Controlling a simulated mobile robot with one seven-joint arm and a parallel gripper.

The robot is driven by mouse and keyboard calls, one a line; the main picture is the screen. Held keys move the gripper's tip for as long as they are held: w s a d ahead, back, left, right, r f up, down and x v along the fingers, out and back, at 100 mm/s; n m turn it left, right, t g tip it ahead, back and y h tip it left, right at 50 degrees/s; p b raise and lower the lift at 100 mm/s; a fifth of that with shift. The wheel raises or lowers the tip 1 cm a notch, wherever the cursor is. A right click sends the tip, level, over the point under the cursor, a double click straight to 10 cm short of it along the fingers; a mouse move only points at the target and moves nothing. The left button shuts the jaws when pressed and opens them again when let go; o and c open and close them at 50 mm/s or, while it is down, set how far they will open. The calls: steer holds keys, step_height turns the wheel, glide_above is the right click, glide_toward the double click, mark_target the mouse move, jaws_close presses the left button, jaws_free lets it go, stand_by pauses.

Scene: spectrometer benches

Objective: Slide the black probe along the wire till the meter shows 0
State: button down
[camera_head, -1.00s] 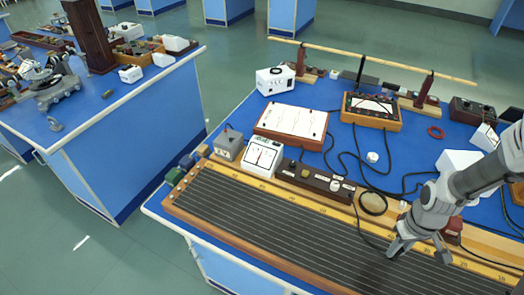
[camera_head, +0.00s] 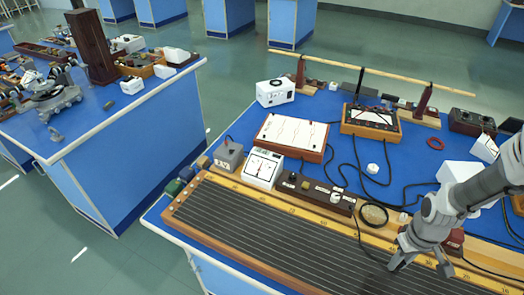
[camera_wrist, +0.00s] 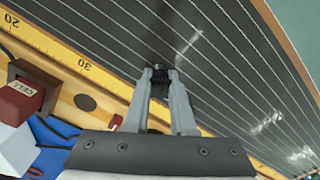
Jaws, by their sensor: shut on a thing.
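The long wire board (camera_head: 290,240) has many parallel wires on a dark bed, with a yellow scale along its far side. My gripper (camera_head: 403,268) is over the board near the right of the head view. In the wrist view my gripper (camera_wrist: 160,76) is shut on the small black probe (camera_wrist: 159,84), whose tip is at the wires; I cannot tell whether it touches one. The white meter (camera_head: 262,168) stands behind the board's left part. Its needle is too small to read.
A dark key box (camera_head: 315,191) and a round magnifier (camera_head: 374,215) lie behind the scale. Black cables (camera_head: 352,175) cross the blue bench. A red cell block (camera_wrist: 20,101) stands beside the scale in the wrist view. The board left of my gripper is clear.

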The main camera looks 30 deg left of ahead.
steer(key=shift+s+f, duration=0.2)
steer(key=shift+s, duration=0.05)
steer(key=c, duration=0.7)
jaws_free()
steer(key=shift+w, duration=0.15)
steer(key=shift+r, duration=0.15)
step_height(320, 180, up, 16)
steer(key=p, duration=0.3)
steer(key=s+r+m+t, duration=0.2)
steer(key=s+r, duration=0.2)
steer(key=r, duration=0.1)
steer(key=s+r+m+t, duration=0.1)
steer(key=s+r+m, duration=0.1)
steer(key=s+r, duration=0.3)
steer(key=s+a+r+m+t, duration=0.1)
steer(key=s+r+m+t, duration=0.1)
steer(key=s+r, duration=0.2)
steer(key=shift+s+r+t, duration=0.15)
steer(key=shift+s+r, duration=0.05)
steer(key=shift+r, duration=0.65)
steer(key=shift+s+r+t, duration=0.15)
steer(key=shift+r, duration=0.7)
